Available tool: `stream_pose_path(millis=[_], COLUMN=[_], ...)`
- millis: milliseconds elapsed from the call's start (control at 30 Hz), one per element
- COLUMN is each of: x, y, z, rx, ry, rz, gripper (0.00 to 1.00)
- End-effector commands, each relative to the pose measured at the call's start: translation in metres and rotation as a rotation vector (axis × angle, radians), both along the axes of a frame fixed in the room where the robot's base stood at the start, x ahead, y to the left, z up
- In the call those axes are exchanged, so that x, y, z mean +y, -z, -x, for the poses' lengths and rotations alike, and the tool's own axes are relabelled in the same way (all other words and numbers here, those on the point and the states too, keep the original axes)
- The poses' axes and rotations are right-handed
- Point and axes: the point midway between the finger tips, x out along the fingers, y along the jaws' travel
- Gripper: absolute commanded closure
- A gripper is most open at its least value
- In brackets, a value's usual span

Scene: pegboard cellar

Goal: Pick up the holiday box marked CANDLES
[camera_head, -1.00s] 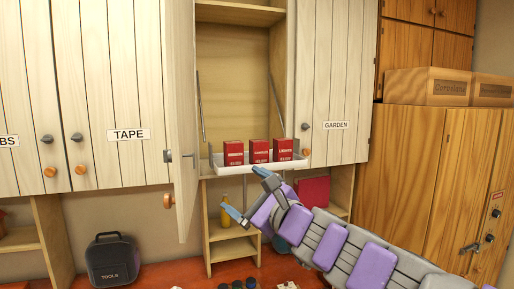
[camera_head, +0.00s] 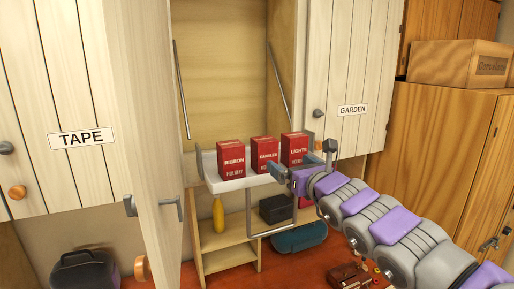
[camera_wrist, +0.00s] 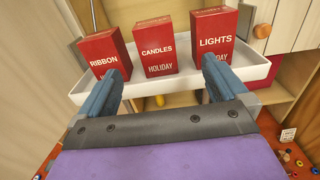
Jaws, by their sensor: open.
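The red holiday box marked CANDLES (camera_head: 264,152) stands upright in the middle of a row of three on a white pull-down tray (camera_head: 236,184). The red RIBBON box (camera_head: 231,157) is on its left and the red LIGHTS box (camera_head: 294,147) on its right, with small gaps between. My gripper (camera_head: 303,162) is open and empty at the tray's front right. In the wrist view the CANDLES box (camera_wrist: 156,48) lies ahead between my spread blue fingers (camera_wrist: 165,72), apart from them. The fingertips overlap the lower parts of the RIBBON and LIGHTS boxes in that view.
The tray hangs below an open cabinet with metal rods. An open cabinet door (camera_head: 155,190) with a handle stands at left; the GARDEN door (camera_head: 345,110) is closed at right. Below are a yellow bottle (camera_head: 218,215), a shelf and a red worktop with small items.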

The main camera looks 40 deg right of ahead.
Motion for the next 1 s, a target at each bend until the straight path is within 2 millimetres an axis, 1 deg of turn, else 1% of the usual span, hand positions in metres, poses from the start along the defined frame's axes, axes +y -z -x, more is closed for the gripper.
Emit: stream_pose_path(millis=[67,133,267,367,500,700,1000], x=[0.002,0.004,0.005,-0.001,-0.012,-0.022,-0.025], y=[-0.002,-0.003,-0.001,0.000,0.006,0.007,0.000], z=[0.002,-0.001,-0.014,-0.024,-0.042,-0.068,-0.105], rx=[0.000,0.001,0.004,0.005,0.011,0.008,0.009], ry=[0.001,-0.001,-0.006,-0.003,0.002,0.004,0.001], rz=[0.002,0.006,0.006,0.005,-0.003,-0.006,0.003], gripper=[0.00,0.00,0.00,0.00,0.00,0.00,0.00])
